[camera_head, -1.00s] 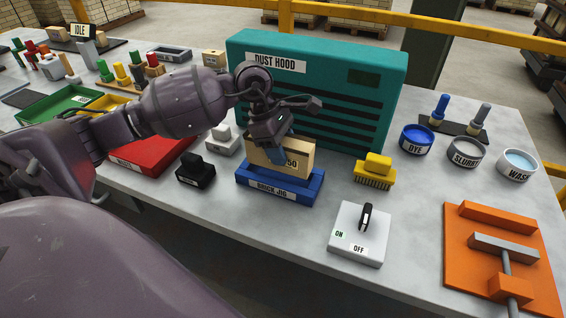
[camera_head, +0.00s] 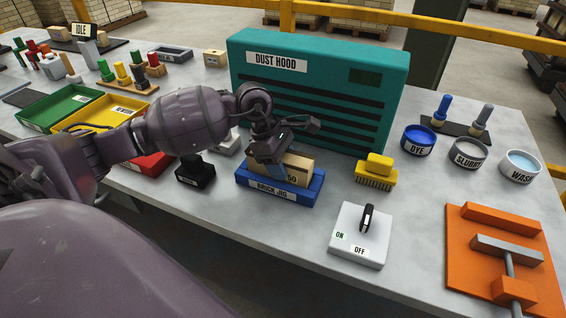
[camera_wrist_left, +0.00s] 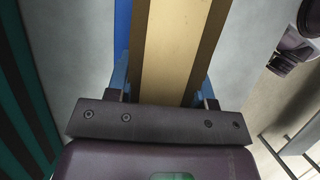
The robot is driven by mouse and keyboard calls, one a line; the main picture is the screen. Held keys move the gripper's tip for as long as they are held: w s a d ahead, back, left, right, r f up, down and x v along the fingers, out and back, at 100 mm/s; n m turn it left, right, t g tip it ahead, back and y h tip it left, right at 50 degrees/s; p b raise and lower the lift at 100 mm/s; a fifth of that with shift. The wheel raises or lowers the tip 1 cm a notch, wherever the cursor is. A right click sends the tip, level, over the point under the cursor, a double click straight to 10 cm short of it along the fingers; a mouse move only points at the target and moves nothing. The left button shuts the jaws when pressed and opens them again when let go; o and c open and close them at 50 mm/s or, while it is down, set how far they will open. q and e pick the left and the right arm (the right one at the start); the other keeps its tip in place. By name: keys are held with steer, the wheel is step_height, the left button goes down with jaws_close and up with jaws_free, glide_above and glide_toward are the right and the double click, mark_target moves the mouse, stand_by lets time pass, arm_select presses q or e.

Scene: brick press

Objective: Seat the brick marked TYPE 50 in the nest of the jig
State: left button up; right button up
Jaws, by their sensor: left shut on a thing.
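The tan brick (camera_head: 297,171), its label showing "50" with the rest covered by my gripper, sits low in the blue brick jig (camera_head: 308,197). Its lower part is hidden behind the jig's front wall, and I cannot tell whether it rests on the bottom. My left gripper (camera_head: 278,169) is shut on the brick from above, with blue fingertips on its two sides. In the left wrist view the brick (camera_wrist_left: 180,50) runs between the two fingers. My right gripper is not in view.
The teal dust hood (camera_head: 315,85) stands close behind the jig. A black-handled block (camera_head: 195,172) is to its left and a yellow brush (camera_head: 377,171) to its right. A white ON/OFF switch (camera_head: 358,238) stands front right, an orange clamp fixture (camera_head: 500,255) beyond it.

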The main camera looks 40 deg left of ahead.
arm_select(q)
steer(key=shift+f, duration=0.3)
